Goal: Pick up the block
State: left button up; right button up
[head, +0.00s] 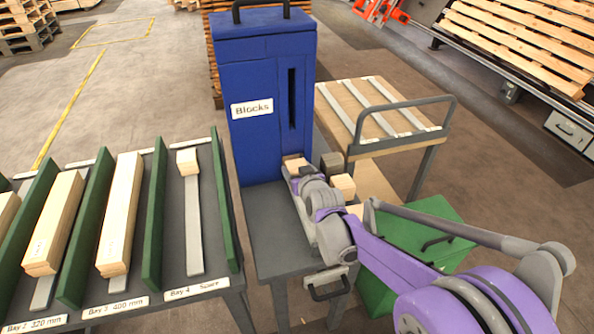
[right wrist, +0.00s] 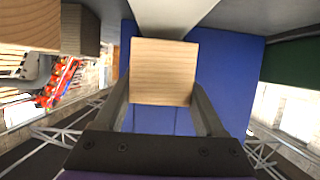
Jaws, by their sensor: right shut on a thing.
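A pale wooden block (head: 294,163) is at the foot of the blue dispenser labelled "Blocks" (head: 262,95). My right gripper (head: 298,174) is shut on this block. In the right wrist view the block (right wrist: 163,72) sits between the two dark fingers, with its square face showing, and the blue dispenser (right wrist: 225,70) is behind it. In the head view the wrist hides part of the gripper and the block's lower side. My left gripper is not in view.
Another wooden block (head: 344,186) and a dark grey block (head: 332,163) are right of the gripper. Green-walled bays at left hold long boards (head: 120,215); Bay 4 has a short wooden piece (head: 187,161). A slatted cart (head: 375,112) and a green box (head: 440,215) stand at right.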

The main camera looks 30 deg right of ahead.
aim_at(297, 165)
notch_tip(297, 165, up, 6)
jog(key=shift+r+p, duration=0.1)
jog(key=shift+p, duration=0.6)
jog(key=s+a+p, duration=0.1)
jog(key=s+a, duration=0.1)
jog(key=s, duration=0.7)
jog(key=s+a+p, duration=0.1)
jog(key=s+a, duration=0.1)
jog(key=s, duration=0.8)
jog(key=shift+a+p, duration=0.3)
